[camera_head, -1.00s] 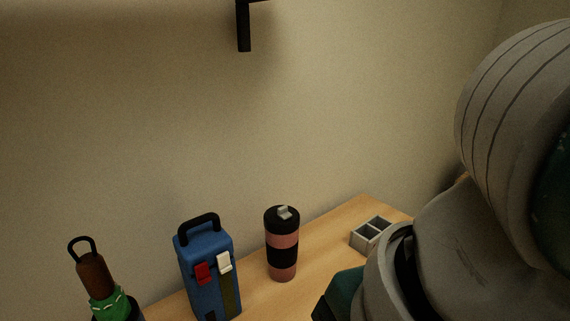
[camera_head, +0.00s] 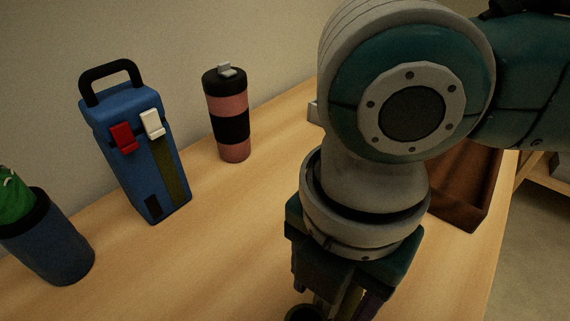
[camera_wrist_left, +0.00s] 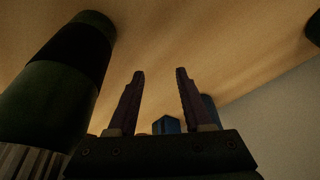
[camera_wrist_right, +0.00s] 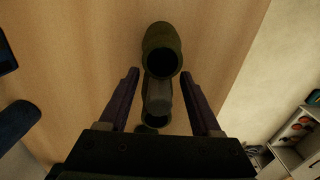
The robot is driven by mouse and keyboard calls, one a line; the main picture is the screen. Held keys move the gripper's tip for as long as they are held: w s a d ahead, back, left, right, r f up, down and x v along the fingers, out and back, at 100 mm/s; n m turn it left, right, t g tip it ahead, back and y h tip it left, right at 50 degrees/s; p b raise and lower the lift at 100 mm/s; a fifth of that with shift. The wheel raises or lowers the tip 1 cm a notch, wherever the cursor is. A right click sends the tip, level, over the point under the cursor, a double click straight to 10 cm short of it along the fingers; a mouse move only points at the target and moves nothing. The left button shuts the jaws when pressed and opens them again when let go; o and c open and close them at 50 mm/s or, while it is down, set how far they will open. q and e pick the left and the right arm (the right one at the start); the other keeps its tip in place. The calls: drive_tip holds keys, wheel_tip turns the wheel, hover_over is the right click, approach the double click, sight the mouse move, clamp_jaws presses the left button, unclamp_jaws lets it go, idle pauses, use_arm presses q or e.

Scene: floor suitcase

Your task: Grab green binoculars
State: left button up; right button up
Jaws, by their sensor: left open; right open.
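The green binoculars (camera_wrist_right: 162,48) lie on the wooden table in the right wrist view, one barrel beyond my right fingertips and the other farther back between the fingers. My right gripper (camera_wrist_right: 162,80) is open, its fingers on either side of the narrow middle part; contact cannot be told. In the head view it points down, and part of the binoculars (camera_head: 304,313) shows at the bottom edge, mostly hidden by my arm. My left gripper (camera_wrist_left: 160,75) is open with nothing between its fingers; it is outside the head view.
A blue lunch box (camera_head: 140,160) and a pink-and-black tumbler (camera_head: 230,115) stand at the back. A blue container with green contents (camera_head: 50,240) is at left. A brown tray (camera_head: 468,185) lies behind my right arm. A dark green, black-banded cylinder (camera_wrist_left: 50,100) stands near my left gripper.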

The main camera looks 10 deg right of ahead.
wheel_tip(320, 180, down, 3)
drive_tip(key=shift+r, duration=0.1)
clamp_jaws()
idle(0.5)
idle(0.9)
